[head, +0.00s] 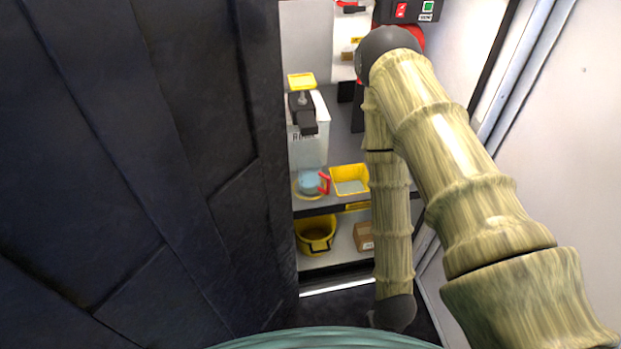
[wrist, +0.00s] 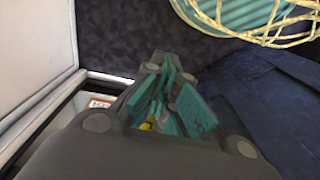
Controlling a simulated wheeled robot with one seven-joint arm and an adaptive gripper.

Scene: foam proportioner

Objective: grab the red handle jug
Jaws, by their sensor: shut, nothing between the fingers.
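The red handle jug (head: 309,183) is a small pale blue vessel with a red handle (head: 324,184) on its right side. In the head view it stands on the upper shelf, beside a yellow tray. My gripper (wrist: 165,97) shows in the wrist view as dark links with teal finger pads, shut and empty. The jug cannot be made out in the wrist view. In the head view my arm bends down on the right, and the gripper itself is not visible there; it is apart from the jug.
A yellow tray (head: 350,179) sits right of the jug, and a white container (head: 309,140) stands behind it. The lower shelf holds a yellow bucket (head: 315,236) and a cardboard box (head: 364,236). A dark wall (head: 140,170) closes the left side, and a pale wall (head: 560,150) the right.

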